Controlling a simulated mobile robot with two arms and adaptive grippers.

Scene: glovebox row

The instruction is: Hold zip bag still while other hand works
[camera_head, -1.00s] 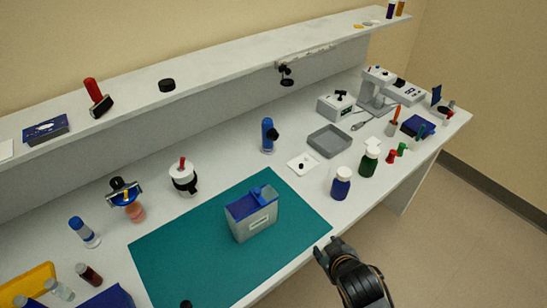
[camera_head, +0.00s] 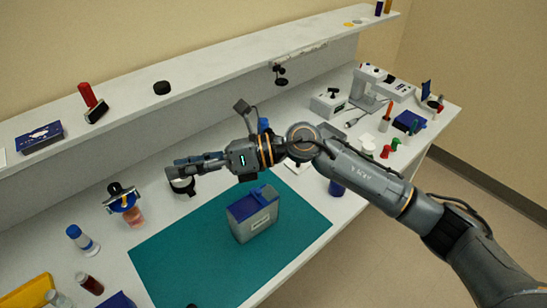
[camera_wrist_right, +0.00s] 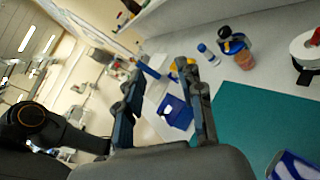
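The zip bag (camera_head: 262,221), grey with a blue top and a pale label, stands upright on the teal mat (camera_head: 190,275). Part of it shows at the lower right of the right wrist view (camera_wrist_right: 296,166). My right gripper (camera_head: 172,171) reaches in from the right, in the air up and left of the bag in the head view, apart from it. Its two fingers stand apart with nothing between them (camera_wrist_right: 163,68). My left gripper is not seen in the head view. A dark arm part shows at the left of the right wrist view, without a clear gripper.
The mat around the bag is clear.

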